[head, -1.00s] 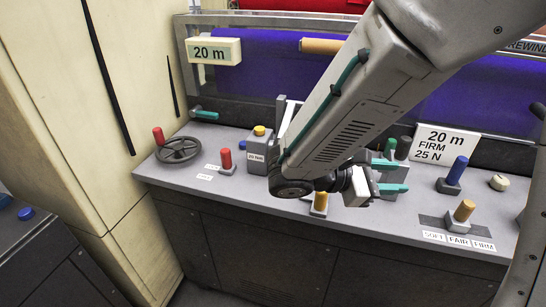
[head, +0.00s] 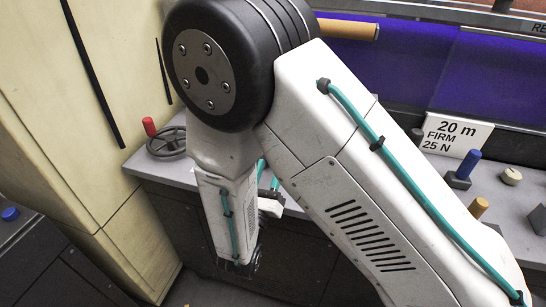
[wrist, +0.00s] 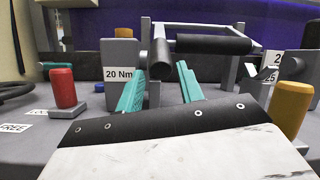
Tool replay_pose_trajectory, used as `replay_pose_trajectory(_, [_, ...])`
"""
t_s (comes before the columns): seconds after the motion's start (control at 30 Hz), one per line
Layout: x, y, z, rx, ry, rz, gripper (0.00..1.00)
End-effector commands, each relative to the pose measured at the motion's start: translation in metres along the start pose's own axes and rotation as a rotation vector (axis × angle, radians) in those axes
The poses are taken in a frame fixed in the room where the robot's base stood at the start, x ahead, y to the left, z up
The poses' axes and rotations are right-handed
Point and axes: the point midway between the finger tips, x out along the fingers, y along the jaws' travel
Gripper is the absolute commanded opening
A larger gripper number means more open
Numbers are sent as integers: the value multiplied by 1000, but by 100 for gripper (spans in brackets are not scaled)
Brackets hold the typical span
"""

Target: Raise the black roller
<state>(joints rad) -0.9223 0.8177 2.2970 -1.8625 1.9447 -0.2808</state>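In the wrist view a black roller (wrist: 213,44) lies level between grey uprights, just beyond my gripper. A dark cylinder (wrist: 160,57) at its left end points toward me and shows between my fingers; I cannot tell if it is a handle of the same frame. My gripper (wrist: 161,68) is open, with a teal finger on either side of that cylinder and visible gaps. In the head view my arm hides the roller and most of the gripper; only bits of teal show beside the forearm.
A red knob (wrist: 64,88) and a grey "20 Nm" box (wrist: 119,82) stand to the left. A yellow knob (wrist: 289,104) stands close on the right. In the head view a handwheel (head: 168,143) is at left and a blue lever (head: 465,166) at right.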

Motion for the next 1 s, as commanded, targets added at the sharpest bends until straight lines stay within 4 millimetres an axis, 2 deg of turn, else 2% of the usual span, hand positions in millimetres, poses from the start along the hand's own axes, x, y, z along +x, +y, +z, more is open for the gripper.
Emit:
replay_pose_trajectory(0.1, [19,-1,0,0,0,-5,37])
replay_pose_trajectory(0.23, [32,-1,0,-1,0,-3,37])
replay_pose_trajectory(0.57, [37,-1,0,-1,0,-2,37])
replay_pose_trajectory(0.6, [37,-1,0,-1,0,-2,32])
replay_pose_trajectory(0.7, [37,-1,0,-1,0,-2,4])
replay_pose_trajectory(0.73, [37,-1,0,-1,0,-2,0])
replay_pose_trajectory(1.0, [32,4,8,7,15,14,0])
